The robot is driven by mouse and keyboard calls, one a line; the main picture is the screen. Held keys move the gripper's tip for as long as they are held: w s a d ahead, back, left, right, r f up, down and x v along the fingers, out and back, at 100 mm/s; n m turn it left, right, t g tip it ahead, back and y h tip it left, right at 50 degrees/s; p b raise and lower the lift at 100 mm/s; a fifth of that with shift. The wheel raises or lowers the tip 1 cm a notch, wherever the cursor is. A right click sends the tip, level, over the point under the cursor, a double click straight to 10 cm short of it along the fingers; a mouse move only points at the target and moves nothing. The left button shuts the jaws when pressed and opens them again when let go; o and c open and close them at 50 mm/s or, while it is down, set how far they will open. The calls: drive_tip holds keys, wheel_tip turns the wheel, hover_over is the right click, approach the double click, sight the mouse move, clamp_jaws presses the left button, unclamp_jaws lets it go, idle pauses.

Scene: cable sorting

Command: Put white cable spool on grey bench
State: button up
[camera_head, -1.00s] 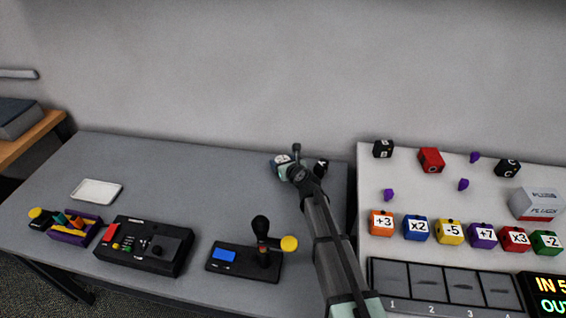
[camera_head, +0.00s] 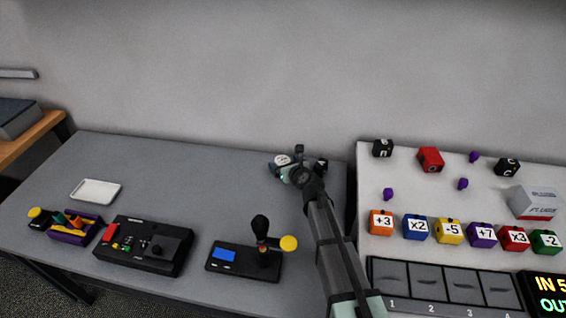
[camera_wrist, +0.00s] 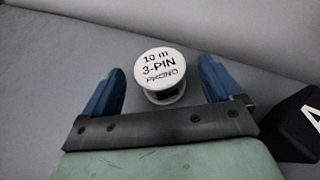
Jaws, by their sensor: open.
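The white cable spool (camera_wrist: 160,72) stands on the grey bench (camera_wrist: 40,100). Its round white top carries dark lettering that reads "3-PIN" in the wrist view. My gripper (camera_wrist: 158,85) is open, with one blue finger on each side of the spool and a visible gap to each. In the head view, the spool (camera_head: 282,160) shows at the back right of the grey bench (camera_head: 190,170), partly hidden by my gripper (camera_head: 286,168).
A black block (camera_wrist: 300,125) sits close to the right of my gripper. A white tray (camera_head: 96,190), a black control box (camera_head: 143,246) and a joystick unit (camera_head: 245,262) stand on the bench. A light table (camera_head: 440,185) with coloured blocks adjoins at right. The bench's middle is clear.

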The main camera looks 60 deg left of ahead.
drive_tip(key=v, duration=0.9)
drive_tip(key=shift+s+d, duration=0.1)
drive_tip(key=shift+d, duration=0.15)
